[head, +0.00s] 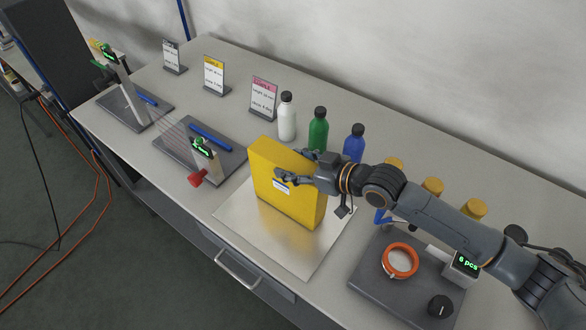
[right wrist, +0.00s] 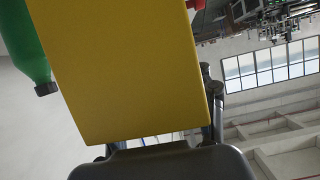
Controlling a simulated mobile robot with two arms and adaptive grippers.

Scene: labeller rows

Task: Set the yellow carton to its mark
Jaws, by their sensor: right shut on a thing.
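The yellow carton (head: 285,202) stands upright, slightly turned, over a bare metal plate (head: 245,228) near the front edge of the bench. A small white label shows on its face. I cannot tell whether its base touches the plate. My right gripper (head: 292,174) reaches in from the right and is shut on the carton's upper part. In the right wrist view the carton (right wrist: 120,65) fills much of the picture, close against the gripper. No separate mark for the carton can be made out; the carton covers part of the plate. My left gripper is out of view.
White (head: 287,117), green (head: 318,130) and blue (head: 353,143) bottles stand just behind the carton. A dark pad with an orange ring (head: 400,260) lies to the right. A stand with a red knob (head: 198,179) is close on the left. Sign cards (head: 263,98) stand behind.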

